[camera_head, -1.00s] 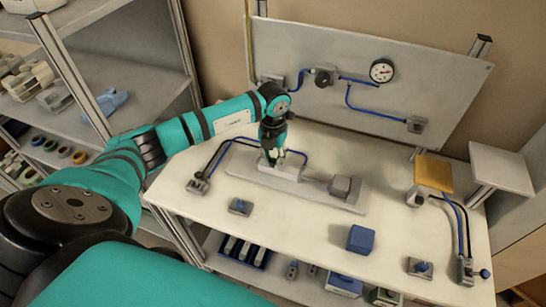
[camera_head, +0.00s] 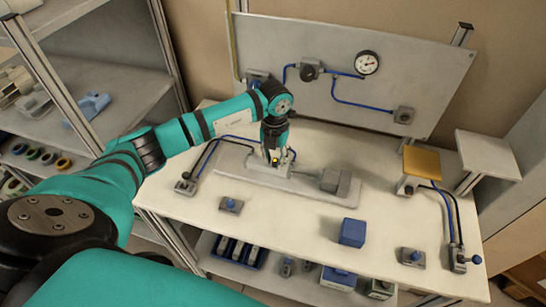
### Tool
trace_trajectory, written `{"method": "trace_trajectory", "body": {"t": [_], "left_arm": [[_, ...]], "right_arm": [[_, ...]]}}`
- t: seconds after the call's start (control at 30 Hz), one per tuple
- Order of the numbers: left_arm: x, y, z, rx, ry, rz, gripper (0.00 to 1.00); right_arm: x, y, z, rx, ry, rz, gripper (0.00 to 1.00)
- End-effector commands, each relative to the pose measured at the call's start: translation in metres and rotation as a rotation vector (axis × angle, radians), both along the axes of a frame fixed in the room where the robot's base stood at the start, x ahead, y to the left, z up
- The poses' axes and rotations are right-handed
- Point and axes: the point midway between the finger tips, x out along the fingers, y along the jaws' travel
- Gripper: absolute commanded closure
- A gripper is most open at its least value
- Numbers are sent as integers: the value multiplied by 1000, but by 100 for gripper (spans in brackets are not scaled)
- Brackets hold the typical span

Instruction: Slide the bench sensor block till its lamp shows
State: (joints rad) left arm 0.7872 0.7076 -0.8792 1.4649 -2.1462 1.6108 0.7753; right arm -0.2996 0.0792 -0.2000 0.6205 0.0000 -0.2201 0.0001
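A light grey block (camera_head: 258,168) sits on the long grey base plate (camera_head: 228,171) on the bench. It appears to be the sensor block. A small yellow-orange lit spot, apparently its lamp (camera_head: 275,161), shows between my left gripper's fingers. My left gripper (camera_head: 275,158) points down at this block, with its fingertips at the block's top. I cannot tell whether the fingers grip it or only touch it. A darker grey block (camera_head: 337,182) stands at the right part of the same plate. My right gripper is out of view.
A blue cube (camera_head: 352,232) and a small blue-knobbed fixture (camera_head: 231,204) stand in front of the plate. An upright panel (camera_head: 440,80) with a gauge (camera_head: 367,63) stands behind. An orange-topped stand (camera_head: 421,164) is at the right. Blue hoses run near the gripper.

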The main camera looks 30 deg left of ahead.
Motion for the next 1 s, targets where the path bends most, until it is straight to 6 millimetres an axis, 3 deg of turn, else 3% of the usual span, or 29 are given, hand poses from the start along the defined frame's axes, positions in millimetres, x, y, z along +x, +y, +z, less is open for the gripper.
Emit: {"method": "trace_trajectory", "body": {"t": [0.1, 0.33, 0.47, 0.8, 1.0], "left_arm": [[0, 0, 0, 0, 0, 0, 62], [0, 0, 0, 1, 0, 0, 62], [1, 1, 10, 1, -3, 0, 62], [1, 0, 79, 1, -4, 0, 62], [1, 0, 110, 1, -3, 0, 62]], "right_arm": [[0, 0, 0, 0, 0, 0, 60], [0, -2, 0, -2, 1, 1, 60], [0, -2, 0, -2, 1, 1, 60], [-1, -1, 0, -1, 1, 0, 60], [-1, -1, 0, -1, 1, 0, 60]]}}
